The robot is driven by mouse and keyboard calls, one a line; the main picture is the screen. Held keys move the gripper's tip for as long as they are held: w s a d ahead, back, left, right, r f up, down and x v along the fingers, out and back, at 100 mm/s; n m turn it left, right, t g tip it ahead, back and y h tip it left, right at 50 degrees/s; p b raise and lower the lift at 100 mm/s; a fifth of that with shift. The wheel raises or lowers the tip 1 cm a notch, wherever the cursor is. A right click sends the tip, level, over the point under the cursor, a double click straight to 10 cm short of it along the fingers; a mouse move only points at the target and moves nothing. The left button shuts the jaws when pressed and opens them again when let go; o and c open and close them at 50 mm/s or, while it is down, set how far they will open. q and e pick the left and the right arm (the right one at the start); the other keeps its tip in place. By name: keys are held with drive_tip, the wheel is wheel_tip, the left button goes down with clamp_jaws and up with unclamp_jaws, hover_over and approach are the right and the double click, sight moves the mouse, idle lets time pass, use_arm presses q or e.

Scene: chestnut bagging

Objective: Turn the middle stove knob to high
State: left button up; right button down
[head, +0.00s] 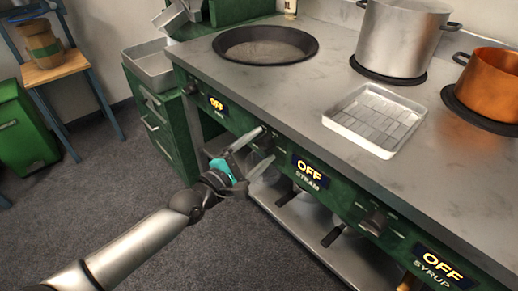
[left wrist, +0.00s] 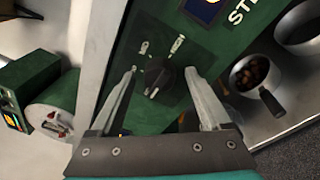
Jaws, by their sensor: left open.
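The middle stove knob (head: 266,141) is dark and sits on the green front panel, left of the display reading OFF STEAM (head: 310,172). My left gripper (head: 262,148) is open at this knob. In the left wrist view the black knob (left wrist: 158,80) lies between the two spread fingers (left wrist: 161,72), with a visible gap on each side. Its pointer direction is hard to read. A left knob (head: 189,89) stands by a display reading OFF (head: 217,103). A right knob (head: 375,221) stands by the OFF SYRUP display (head: 437,265). My right gripper is out of view.
The grey stove top (head: 290,100) bears a dark round pan (head: 265,45), a steel pot (head: 400,40), a copper pot (head: 490,85) and a metal tray with a rack (head: 375,118). A lower shelf (head: 300,215) holds handled pans.

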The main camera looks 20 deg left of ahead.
use_arm(q)
drive_tip(key=shift+c, duration=0.2)
clamp_jaws()
idle(0.4)
